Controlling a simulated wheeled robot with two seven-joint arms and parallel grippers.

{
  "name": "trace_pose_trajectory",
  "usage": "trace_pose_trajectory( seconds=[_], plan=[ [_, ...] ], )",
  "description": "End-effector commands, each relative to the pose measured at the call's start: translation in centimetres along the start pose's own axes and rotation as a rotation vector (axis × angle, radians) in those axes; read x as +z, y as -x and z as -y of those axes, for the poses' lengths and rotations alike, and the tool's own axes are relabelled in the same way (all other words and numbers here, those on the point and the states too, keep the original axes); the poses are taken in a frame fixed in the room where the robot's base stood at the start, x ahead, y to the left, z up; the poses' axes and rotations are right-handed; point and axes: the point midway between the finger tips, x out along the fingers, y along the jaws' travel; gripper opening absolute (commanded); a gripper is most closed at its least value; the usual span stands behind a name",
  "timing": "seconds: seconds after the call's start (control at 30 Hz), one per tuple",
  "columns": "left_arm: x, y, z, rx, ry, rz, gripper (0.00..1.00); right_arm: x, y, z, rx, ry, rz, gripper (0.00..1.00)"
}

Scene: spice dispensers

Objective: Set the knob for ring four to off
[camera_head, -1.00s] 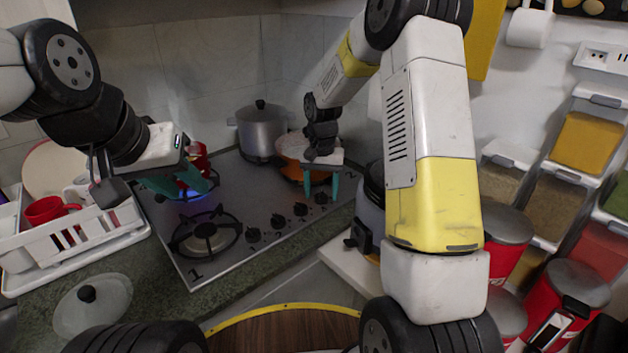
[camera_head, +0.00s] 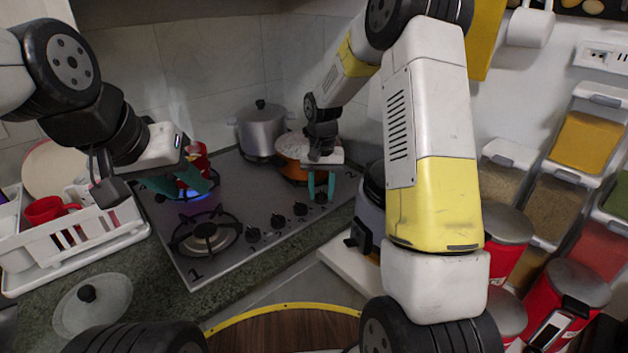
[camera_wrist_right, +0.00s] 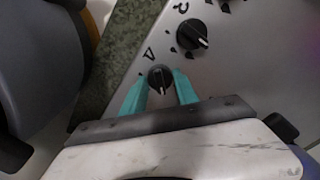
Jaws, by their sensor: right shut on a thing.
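The hob (camera_head: 262,205) carries a row of black knobs along its front edge. The knob for ring four (camera_head: 321,198) is the rightmost; in the right wrist view (camera_wrist_right: 159,78) it is a black dial with a white mark, beside a printed 4. My right gripper (camera_head: 321,188) is shut on this knob, with one teal finger on each side; the fingers also show in the right wrist view (camera_wrist_right: 160,88). The knob's white mark points toward the gripper's palm. My left gripper (camera_head: 180,185) is over the back left burner, its teal fingers apart.
A grey lidded pot (camera_head: 260,130) and an orange pan (camera_head: 292,155) stand at the back of the hob. A neighbouring knob (camera_wrist_right: 192,34) sits close to the right gripper. A white dish rack (camera_head: 80,238) is at the left.

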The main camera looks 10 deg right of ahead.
Motion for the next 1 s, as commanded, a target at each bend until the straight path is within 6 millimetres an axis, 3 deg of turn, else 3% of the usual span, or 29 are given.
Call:
trace_pose_trajectory(
  seconds=[0.6,1.0],
  plan=[
    [0.0,0.0,0.0,0.0,0.0,0.0,0.36,-0.01,0.06,0.01,0.0,0.524,0.0,0.0],
    [0.0,0.0,0.0,0.0,0.0,0.0,0.36,-0.02,0.07,-0.01,0.0,0.726,0.0,0.0]
  ],
)
